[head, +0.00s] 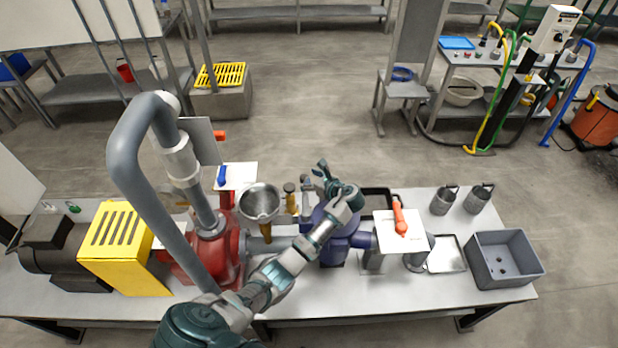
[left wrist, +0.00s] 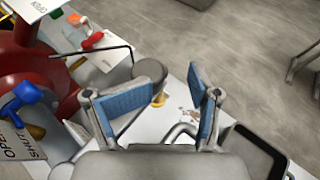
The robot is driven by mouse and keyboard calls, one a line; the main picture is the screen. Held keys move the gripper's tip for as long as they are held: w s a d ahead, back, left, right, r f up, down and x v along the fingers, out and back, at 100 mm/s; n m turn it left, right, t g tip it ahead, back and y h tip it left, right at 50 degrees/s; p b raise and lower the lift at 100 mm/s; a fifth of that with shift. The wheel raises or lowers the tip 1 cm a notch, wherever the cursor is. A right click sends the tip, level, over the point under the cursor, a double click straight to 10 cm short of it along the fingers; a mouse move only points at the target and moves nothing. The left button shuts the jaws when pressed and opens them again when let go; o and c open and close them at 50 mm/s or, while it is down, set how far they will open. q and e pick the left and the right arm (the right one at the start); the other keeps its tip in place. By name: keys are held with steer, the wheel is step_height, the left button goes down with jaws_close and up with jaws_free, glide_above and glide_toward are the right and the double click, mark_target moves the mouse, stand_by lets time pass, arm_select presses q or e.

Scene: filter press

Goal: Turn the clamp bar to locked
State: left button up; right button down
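My left gripper (head: 315,178) is above the purple-blue filter housing (head: 335,245) and hides much of its top. In the left wrist view the left gripper (left wrist: 170,85) is open, with its two blue-padded fingers apart and nothing held between them. A pale grey bent bar (left wrist: 182,131) shows just past the palm, low between the fingers. I cannot tell whether it is the clamp bar, nor which way the clamp bar is turned. A brass-coloured fitting (left wrist: 159,99) shows beyond the left finger. My right gripper is not in view.
A red pump (head: 212,258), a grey standing pipe (head: 122,150) and a metal funnel (head: 259,202) stand left of the housing. An orange handle (head: 399,216) on a white plate is right of it. A grey bin (head: 505,260) stands at the bench's right end.

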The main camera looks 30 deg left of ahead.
arm_select(q)
steer(key=p+v, duration=0.2)
steer(key=v, duration=0.1)
steer(key=p+v, duration=0.3)
steer(key=w+p+v, duration=0.1)
steer(key=p+v, duration=0.1)
steer(key=v, duration=0.1)
steer(key=shift+r+p, duration=0.1)
steer(key=shift+p, duration=0.2)
steer(key=w+p+v, duration=0.1)
steer(key=p+v, duration=0.5)
steer(key=v, duration=0.5)
steer(key=shift+d, duration=0.25)
stand_by(0.4)
steer(key=shift+w, duration=0.1)
steer(key=v, duration=1.2)
